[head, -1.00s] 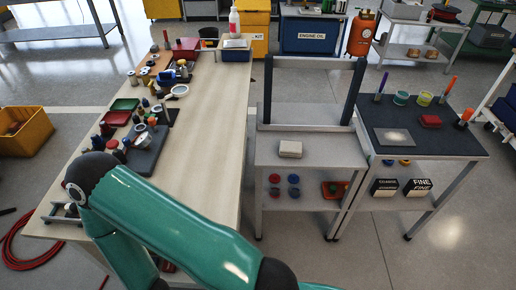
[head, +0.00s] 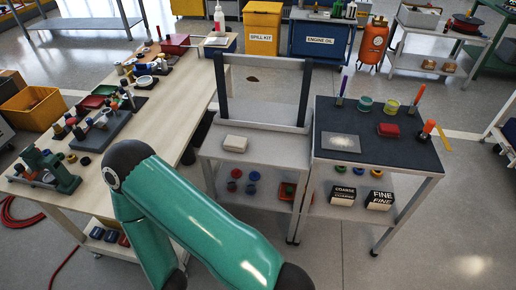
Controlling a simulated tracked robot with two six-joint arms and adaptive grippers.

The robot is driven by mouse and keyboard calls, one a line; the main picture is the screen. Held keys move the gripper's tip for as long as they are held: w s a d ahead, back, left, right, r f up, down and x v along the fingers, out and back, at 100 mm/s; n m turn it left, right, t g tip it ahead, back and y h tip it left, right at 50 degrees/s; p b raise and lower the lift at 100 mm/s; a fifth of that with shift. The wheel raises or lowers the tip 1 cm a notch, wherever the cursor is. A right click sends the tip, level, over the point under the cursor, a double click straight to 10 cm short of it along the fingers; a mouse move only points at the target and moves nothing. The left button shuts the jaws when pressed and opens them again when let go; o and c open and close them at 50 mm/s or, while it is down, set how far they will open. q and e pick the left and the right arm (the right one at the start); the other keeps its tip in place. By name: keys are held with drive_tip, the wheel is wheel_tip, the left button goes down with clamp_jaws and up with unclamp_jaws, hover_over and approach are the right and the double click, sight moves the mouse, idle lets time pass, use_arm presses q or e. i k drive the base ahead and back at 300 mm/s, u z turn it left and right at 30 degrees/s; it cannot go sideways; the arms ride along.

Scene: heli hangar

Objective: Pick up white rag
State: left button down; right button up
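A small white folded block that looks like the white rag (head: 235,143) lies on the upper shelf of the grey metal cart (head: 274,150), near its left side. My green left arm reaches in from the lower left across the front of the wooden bench, and its far end leaves the picture at the bottom. Neither gripper shows in the head view. Nothing touches the white block.
A dark-topped cart (head: 395,150) with pens, cups and a red box stands right of the grey cart. A long wooden bench (head: 150,120) full of tools is at left. A yellow spill kit bin (head: 262,28) stands behind. Floor at lower right is clear.

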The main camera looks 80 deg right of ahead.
sight(236, 144)
drive_tip(key=z, duration=0.15)
drive_tip(key=k, duration=0.3)
drive_tip(key=u, duration=1.5)
drive_tip(key=i, duration=0.1)
drive_tip(key=z, duration=3.35)
drive_tip(key=i, duration=1.2)
drive_tip(key=u, duration=0.25)
